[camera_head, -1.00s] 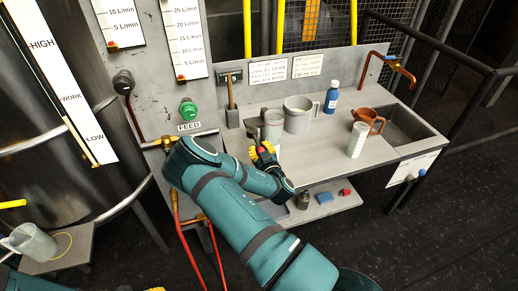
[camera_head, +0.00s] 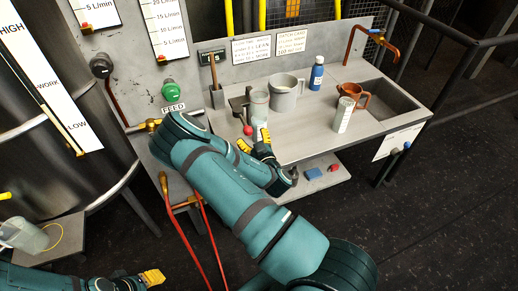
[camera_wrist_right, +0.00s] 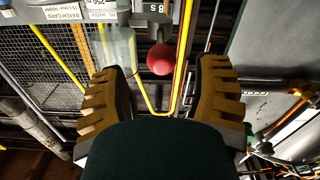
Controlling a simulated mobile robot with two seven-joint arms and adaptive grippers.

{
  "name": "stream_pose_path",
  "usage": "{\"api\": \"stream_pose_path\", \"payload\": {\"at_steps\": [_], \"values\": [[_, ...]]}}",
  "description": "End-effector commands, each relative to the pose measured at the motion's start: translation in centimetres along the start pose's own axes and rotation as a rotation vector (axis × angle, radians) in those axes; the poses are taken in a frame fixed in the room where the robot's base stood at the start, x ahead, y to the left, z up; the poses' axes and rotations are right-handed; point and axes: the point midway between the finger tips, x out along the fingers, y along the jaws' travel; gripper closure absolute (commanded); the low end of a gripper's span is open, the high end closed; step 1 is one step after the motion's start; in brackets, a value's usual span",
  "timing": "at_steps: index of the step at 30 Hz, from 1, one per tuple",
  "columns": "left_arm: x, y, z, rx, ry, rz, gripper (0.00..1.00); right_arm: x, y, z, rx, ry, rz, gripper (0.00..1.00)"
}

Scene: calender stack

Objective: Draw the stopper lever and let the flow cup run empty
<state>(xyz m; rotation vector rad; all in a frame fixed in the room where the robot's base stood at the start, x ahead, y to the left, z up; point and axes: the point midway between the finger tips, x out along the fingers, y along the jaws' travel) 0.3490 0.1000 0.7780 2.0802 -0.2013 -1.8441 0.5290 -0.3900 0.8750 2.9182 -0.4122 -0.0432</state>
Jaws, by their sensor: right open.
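The flow cup (camera_head: 259,101) is a grey-green cup held on a stand on the bench. A clear glass (camera_head: 259,127) is below it. The stopper lever's red ball knob (camera_head: 248,130) is in front of the cup. My right gripper (camera_head: 254,143) is just below and in front of the knob, with yellow-padded fingers apart. In the right wrist view, the red knob (camera_wrist_right: 160,59) shows beyond and between the open fingers (camera_wrist_right: 163,88), apart from both. The clear glass (camera_wrist_right: 116,46) is to its left. My left gripper (camera_head: 152,278) is low at the left; its opening is unclear.
On the bench are a grey mug (camera_head: 284,96), a blue bottle (camera_head: 316,74), a white-labelled cylinder (camera_head: 343,115) and a copper jug (camera_head: 354,95) by the sink. A lower shelf (camera_head: 325,181) holds small blocks. A clear jug (camera_head: 24,236) stands at far left.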

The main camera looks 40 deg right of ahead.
Motion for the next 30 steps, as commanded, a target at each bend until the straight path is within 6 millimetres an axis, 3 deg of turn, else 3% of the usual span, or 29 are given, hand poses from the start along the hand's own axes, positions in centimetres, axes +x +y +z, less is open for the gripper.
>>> {"api": "stream_pose_path", "payload": {"at_steps": [6, 12, 30], "values": [[0.0, 0.0, 0.0, 0.000, 0.000, 0.000, 0.53, -4.2, 0.1, 0.1, 0.000, -0.004, 0.003, 0.36], [0.0, 0.0, 0.0, 0.000, 0.000, 0.000, 0.53, -6.2, 0.1, 0.1, -0.001, -0.003, 0.002, 0.36], [0.0, 0.0, 0.0, 0.000, 0.000, 0.000, 0.53, -6.5, 0.1, 0.1, -0.001, -0.001, 0.001, 0.36]]}}
